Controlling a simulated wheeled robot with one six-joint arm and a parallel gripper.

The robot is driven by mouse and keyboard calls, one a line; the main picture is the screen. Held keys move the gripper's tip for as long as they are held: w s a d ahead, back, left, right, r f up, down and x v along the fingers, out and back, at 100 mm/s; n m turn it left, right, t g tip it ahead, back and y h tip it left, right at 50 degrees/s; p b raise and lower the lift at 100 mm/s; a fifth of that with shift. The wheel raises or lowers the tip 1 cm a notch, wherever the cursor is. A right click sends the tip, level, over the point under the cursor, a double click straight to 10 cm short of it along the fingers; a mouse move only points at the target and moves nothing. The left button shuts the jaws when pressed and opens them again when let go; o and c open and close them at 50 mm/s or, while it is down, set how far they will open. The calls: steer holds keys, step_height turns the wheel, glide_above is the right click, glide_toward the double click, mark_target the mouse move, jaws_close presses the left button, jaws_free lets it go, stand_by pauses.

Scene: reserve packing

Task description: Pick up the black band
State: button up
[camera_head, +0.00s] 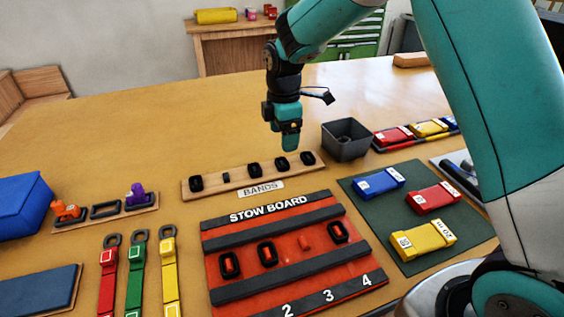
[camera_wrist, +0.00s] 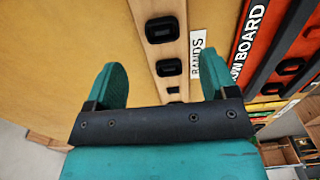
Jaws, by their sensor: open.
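Several black bands sit on the wooden strip (camera_head: 240,182) behind the BANDS label; one black band (camera_head: 253,170) is near its middle, with others to the right (camera_head: 282,163) and at the left end (camera_head: 196,184). One small spot on the strip (camera_head: 226,177) has no full band. My gripper (camera_head: 290,146) is above the table, behind the strip, pointing down. In the wrist view my gripper (camera_wrist: 163,82) is open and empty, its teal fingers either side of the strip. Two black bands (camera_wrist: 162,28) (camera_wrist: 169,67) show there; the strip's lower part is hidden by the gripper body.
The red stow board (camera_head: 290,265) in front holds several black bands and one bare red peg (camera_head: 305,242). A dark grey bin (camera_head: 346,140) stands right of the strip. A green mat (camera_head: 390,251) with coloured blocks lies further right. The table behind the strip is clear.

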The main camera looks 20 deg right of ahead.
mark_target(283, 163)
step_height(283, 163, down, 8)
steer(key=shift+s+r+p, duration=0.15)
steer(key=shift+r+p, duration=0.1)
steer(key=shift+p, duration=0.65)
steer(key=c, duration=1)
